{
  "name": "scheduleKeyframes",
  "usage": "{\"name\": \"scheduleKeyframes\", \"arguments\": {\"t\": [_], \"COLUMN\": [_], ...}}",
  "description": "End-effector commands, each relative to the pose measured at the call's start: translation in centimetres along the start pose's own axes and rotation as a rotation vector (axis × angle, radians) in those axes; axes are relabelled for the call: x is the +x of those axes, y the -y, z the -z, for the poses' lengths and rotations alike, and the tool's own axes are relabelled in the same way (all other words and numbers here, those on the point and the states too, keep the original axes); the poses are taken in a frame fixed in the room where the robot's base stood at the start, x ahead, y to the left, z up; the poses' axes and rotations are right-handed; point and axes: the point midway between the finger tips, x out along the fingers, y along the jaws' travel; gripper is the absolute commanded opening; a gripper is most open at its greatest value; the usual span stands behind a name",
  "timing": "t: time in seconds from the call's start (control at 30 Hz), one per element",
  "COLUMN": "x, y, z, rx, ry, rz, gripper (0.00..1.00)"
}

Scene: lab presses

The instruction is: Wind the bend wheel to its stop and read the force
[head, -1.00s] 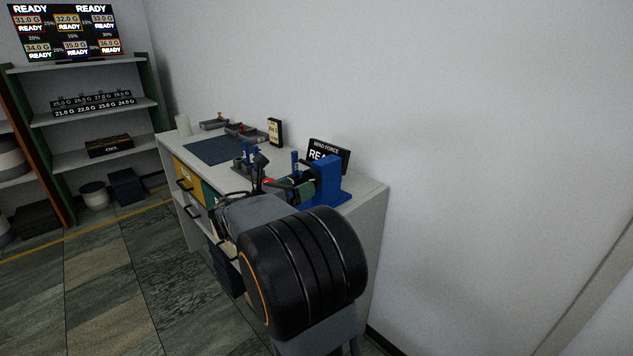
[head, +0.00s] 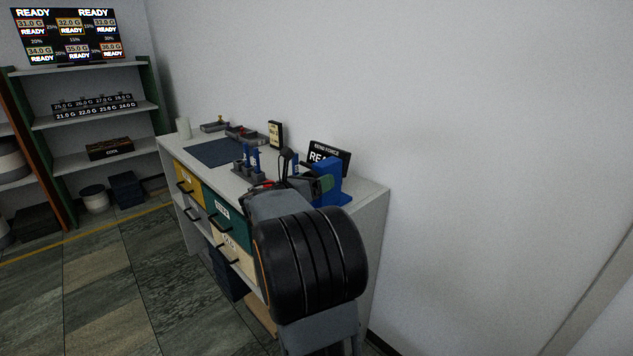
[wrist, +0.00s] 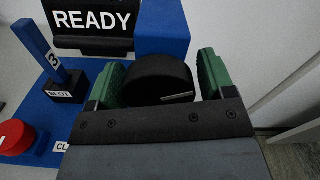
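The bend press is a blue stand (head: 327,178) near the right end of the bench. In the wrist view its blue block (wrist: 162,27) is at the top. The black bend wheel (wrist: 157,78), with a light mark on its lower rim, faces the wrist camera. My gripper (wrist: 158,88) has its green-padded fingers apart, one on each side of the wheel. I cannot tell for sure whether the pads touch it. The force display (head: 326,155) behind the press reads READY in the wrist view (wrist: 93,18). In the head view my arm hides the wheel.
A blue post marked 3 in a slot block (wrist: 66,86) and a red round part (wrist: 14,137) are left of the press. A dark mat (head: 215,152), trays (head: 246,135) and a small upright sign (head: 275,134) lie farther along the bench. The wall is close behind.

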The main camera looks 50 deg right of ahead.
Motion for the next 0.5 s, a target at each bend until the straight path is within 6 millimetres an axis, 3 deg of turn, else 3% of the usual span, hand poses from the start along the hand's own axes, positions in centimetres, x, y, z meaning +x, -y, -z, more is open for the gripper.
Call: {"name": "scheduleKeyframes", "arguments": {"t": [0.07, 0.4, 0.5], "x": [-0.01, -0.02, -0.02], "y": [0.00, 0.01, -0.04], "z": [0.00, 0.00, 0.16], "rx": [0.000, 0.000, 0.025], "ry": [0.000, 0.000, 0.000], "rz": [0.000, 0.000, 0.000], "gripper": [0.68, 0.35, 0.35]}}
